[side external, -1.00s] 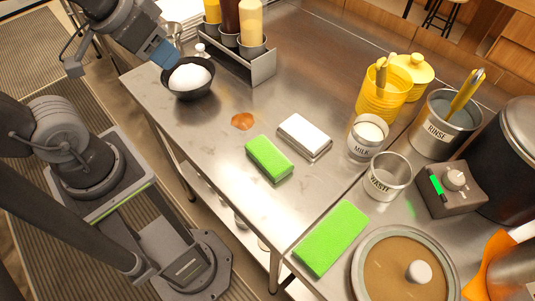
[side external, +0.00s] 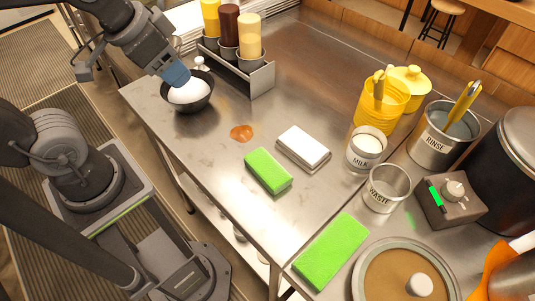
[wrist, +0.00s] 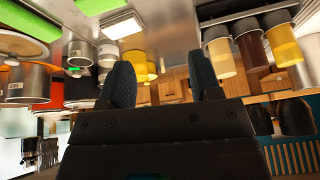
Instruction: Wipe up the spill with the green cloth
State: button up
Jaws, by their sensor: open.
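The spill (side external: 241,132) is a small orange-brown patch on the steel counter. The green cloth (side external: 268,171), a thick folded block, lies flat to the right of and nearer than the spill; they are apart. Part of it shows at the top of the wrist view (wrist: 98,5). My gripper (side external: 177,77) hangs over the black bowl at the far left of the counter, away from both cloth and spill. In the wrist view my gripper (wrist: 163,80) is open, with nothing between its fingers. The spill cannot be made out there.
The black bowl (side external: 187,102) holds something white. A bottle rack (side external: 262,80) stands behind it. A white folded cloth (side external: 303,145) lies beside the green one. The milk can (side external: 366,155), waste can (side external: 385,196) and a larger green slab (side external: 331,250) stand right. Counter around the spill is clear.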

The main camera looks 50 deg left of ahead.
jog(key=o, duration=0.3)
jog(key=w+d+f+m+g, duration=0.1)
jog(key=w+d+f+m, duration=0.1)
jog(key=m, duration=0.1)
jog(key=w+d+f+m+g, duration=0.1)
jog(key=w+d+f+m, duration=0.1)
jog(key=m, duration=0.1)
jog(key=w+d+f+m, duration=0.1)
jog(key=w+d+m, duration=0.1)
jog(key=shift+w+d+f+m+g, duration=0.25)
jog(key=shift+w+f+m+g, duration=0.1)
jog(key=shift+f+m+g, duration=0.05)
jog(key=m+g, duration=0.2)
jog(key=m, duration=0.6)
send_over(268, 166)
jog(key=f, duration=0.9)
jog(key=shift+a+f, duration=0.2)
jog(key=shift+f, duration=0.2)
jog(key=shift+d+f+m, duration=0.25)
jog(key=shift+f+m, duration=0.15)
jog(key=shift+f, duration=3.4)
jog(key=c, duration=0.6)
jog(key=shift+r, duration=2.5)
jog(key=shift+c, duration=0.3)
